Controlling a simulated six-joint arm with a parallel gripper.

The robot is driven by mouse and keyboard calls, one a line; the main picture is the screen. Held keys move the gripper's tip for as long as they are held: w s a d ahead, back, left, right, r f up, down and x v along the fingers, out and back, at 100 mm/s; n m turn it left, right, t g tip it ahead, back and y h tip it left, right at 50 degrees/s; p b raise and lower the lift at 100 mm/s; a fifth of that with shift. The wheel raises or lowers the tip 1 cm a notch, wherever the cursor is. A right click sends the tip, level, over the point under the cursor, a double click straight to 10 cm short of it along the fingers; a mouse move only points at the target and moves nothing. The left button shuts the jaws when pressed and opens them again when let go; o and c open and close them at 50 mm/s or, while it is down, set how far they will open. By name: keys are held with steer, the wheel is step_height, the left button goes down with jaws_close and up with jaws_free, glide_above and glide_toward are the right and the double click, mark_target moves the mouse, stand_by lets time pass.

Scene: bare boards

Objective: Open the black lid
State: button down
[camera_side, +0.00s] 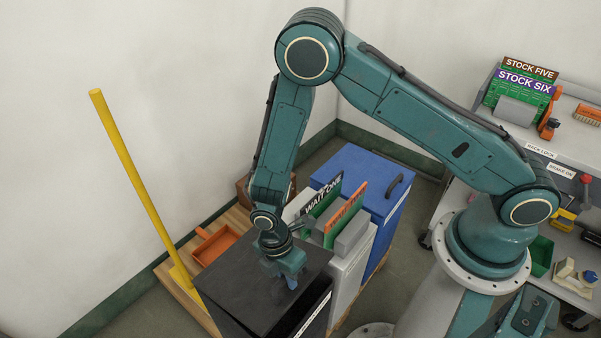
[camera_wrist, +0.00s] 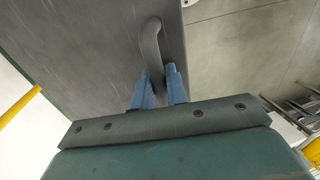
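The black lid (camera_side: 235,275) is the flat top of a dark box at the front, and it looks closed. In the wrist view the lid (camera_wrist: 85,45) fills the upper left, with its curved handle (camera_wrist: 150,38) near the right edge. My gripper (camera_side: 290,284) points down over the lid's right part. In the wrist view its blue fingers (camera_wrist: 159,80) stand on either side of the near end of the handle. I cannot tell whether they press on it. The side view hides the handle behind my gripper.
A grey-white bin (camera_side: 349,270) and a blue-lidded bin (camera_side: 365,178) stand close behind the black one. A yellow pole (camera_side: 135,170) leans at left beside an orange tray (camera_side: 215,245). Shelving (camera_side: 562,150) stands at right. Bare floor shows beyond the lid's edge.

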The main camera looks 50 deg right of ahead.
step_height(320, 180, up, 15)
steer(key=s+a+f+n+t, duration=0.1)
steer(key=s+f+n+t, duration=0.3)
steer(key=n, duration=1.3)
steer(key=shift+s+f+n+t, duration=0.35)
steer(key=shift+s+n+t, duration=0.05)
steer(key=shift+s+t, duration=0.4)
steer(key=shift+f, duration=0.1)
steer(key=shift+x, duration=4.85)
steer(key=shift+w, duration=0.15)
